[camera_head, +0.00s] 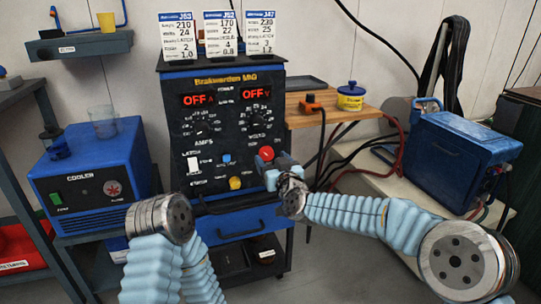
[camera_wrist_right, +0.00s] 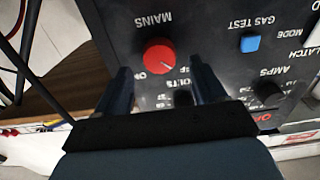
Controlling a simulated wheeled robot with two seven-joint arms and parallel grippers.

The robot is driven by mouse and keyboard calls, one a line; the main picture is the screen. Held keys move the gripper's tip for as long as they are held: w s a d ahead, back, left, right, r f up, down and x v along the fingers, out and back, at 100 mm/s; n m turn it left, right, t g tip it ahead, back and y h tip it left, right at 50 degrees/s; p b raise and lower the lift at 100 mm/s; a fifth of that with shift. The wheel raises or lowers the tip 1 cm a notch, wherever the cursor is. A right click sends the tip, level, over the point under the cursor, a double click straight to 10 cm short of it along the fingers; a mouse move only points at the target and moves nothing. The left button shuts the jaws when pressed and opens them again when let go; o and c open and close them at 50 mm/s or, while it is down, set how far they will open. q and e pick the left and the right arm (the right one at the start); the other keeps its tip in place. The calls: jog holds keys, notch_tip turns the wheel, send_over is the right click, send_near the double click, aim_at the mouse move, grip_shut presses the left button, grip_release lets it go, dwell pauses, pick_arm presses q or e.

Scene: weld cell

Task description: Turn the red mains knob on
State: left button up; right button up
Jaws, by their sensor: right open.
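The red mains knob (camera_head: 266,153) is on the front of the black welder panel (camera_head: 240,135), right of centre. In the right wrist view the knob (camera_wrist_right: 158,56) appears upside down under the word MAINS, with a pale mark toward the lower right. Both panel displays read OFF. My right gripper (camera_head: 272,170) is close to the knob in the head view. In the wrist view its two dark fingers (camera_wrist_right: 160,84) are apart with the knob beyond and between them; contact cannot be told. My left arm shows at lower left, but its gripper does not show.
A gas test button (camera_wrist_right: 250,43) is beside the knob. A yellow knob (camera_head: 235,183) is below it on the panel. The blue cooler (camera_head: 90,180) stands left. A wooden shelf (camera_head: 370,110) and a blue case (camera_head: 455,160) are right. Cables hang behind my right arm.

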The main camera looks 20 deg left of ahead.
aim_at(267, 154)
jog(key=shift+x, duration=1.4)
jog(key=c, duration=1)
jog(key=shift+f, duration=0.1)
